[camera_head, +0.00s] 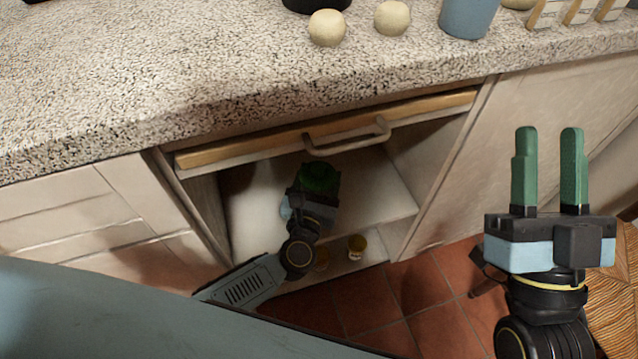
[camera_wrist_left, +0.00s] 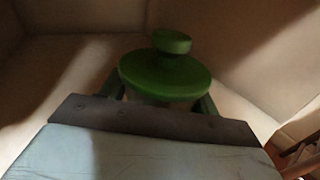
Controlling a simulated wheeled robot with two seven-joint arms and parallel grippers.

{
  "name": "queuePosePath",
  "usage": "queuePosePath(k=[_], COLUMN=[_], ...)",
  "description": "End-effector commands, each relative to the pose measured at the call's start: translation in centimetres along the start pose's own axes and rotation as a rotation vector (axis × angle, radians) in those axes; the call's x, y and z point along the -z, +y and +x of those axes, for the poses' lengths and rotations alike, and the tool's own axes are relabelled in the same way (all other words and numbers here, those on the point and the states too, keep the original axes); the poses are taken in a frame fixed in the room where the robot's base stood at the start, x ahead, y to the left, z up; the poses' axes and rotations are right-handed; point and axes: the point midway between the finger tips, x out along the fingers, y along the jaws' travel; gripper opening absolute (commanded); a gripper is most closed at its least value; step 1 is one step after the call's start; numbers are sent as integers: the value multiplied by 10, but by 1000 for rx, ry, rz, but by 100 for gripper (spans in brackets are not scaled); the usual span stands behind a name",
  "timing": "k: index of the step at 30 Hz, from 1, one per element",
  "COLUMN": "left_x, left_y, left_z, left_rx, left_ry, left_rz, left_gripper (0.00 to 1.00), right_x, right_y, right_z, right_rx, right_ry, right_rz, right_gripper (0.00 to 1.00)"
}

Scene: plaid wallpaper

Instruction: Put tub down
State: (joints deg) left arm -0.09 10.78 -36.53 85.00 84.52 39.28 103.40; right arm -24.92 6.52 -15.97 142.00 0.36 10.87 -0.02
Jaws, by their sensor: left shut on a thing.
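The tub (camera_head: 320,176), with a green lid, is inside the open cabinet below the counter. In the left wrist view the tub's round green lid and knob (camera_wrist_left: 165,72) show between the fingers. My left gripper (camera_head: 315,190) reaches into the cabinet and is shut on the tub. The tub's lower part is hidden by the gripper, so I cannot tell whether its base touches the shelf. My right gripper (camera_head: 544,170) is open and empty, with green fingers pointing up, to the right of the cabinet opening.
The cabinet shelf (camera_head: 377,205) is bare right of the tub. A small yellow jar (camera_head: 357,246) stands lower, near the front. A handled front (camera_head: 350,138) crosses the opening's top, under the speckled counter (camera_head: 230,80).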

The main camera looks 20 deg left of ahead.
Motion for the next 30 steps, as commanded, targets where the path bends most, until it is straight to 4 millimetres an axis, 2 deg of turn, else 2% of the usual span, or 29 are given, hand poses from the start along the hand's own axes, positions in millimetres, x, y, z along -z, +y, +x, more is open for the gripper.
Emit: queuePosePath(k=[1,4,19,20,24,30], left_x=[7,12,16,16,16,16], left_y=[-1,-1,-2,-2,-2,-2], left_z=[0,0,0,0,0,0], left_rx=[1,0,0,0,0,0], left_ry=[-1,-2,-2,-1,-1,-1], left_rz=[2,1,-1,0,0,0], left_gripper=[38,38,38,65,83,83], right_x=[1,7,14,14,14,14], right_y=[0,0,0,-1,-1,-1], right_z=[-3,-4,-7,-6,-6,-6], right_rx=[1,2,3,3,3,3], right_ry=[37,89,151,152,149,148], right_rz=[0,0,0,0,0,0], right_gripper=[36,36,36,36,36,36])
